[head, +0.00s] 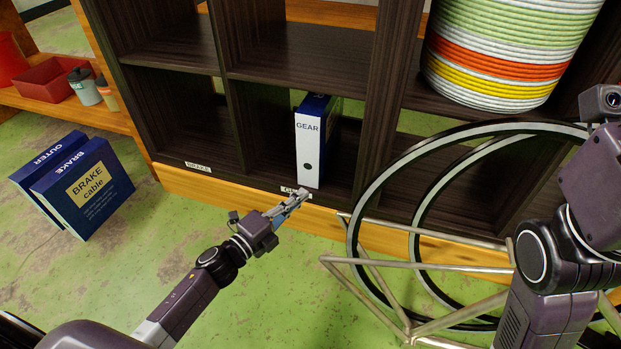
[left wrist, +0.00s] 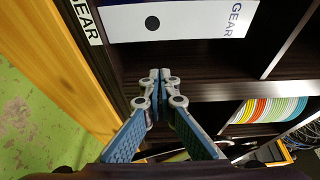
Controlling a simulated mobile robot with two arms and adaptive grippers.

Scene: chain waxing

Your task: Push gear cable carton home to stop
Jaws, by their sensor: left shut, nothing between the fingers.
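The gear cable carton (head: 311,142) is white on its front with blue sides and the word GEAR. It stands upright in a lower shelf compartment, its front face near the shelf's front edge. It also shows in the left wrist view (left wrist: 185,22), across the top. My left gripper (head: 303,193) is shut and empty, just in front of the carton's foot, by the shelf label (left wrist: 84,20). In the left wrist view its fingertips (left wrist: 160,75) meet below the carton's face, with a gap visible between. How deep the carton sits is hard to tell. My right gripper's fingers are not visible.
Two blue brake cartons (head: 87,188) stand on the green floor at left. A bicycle frame (head: 420,265) and wheel rims (head: 357,215) lean before the shelf at right. A striped drum (head: 500,60) sits upper right. The compartment above the BRAKE label (head: 198,167) is empty.

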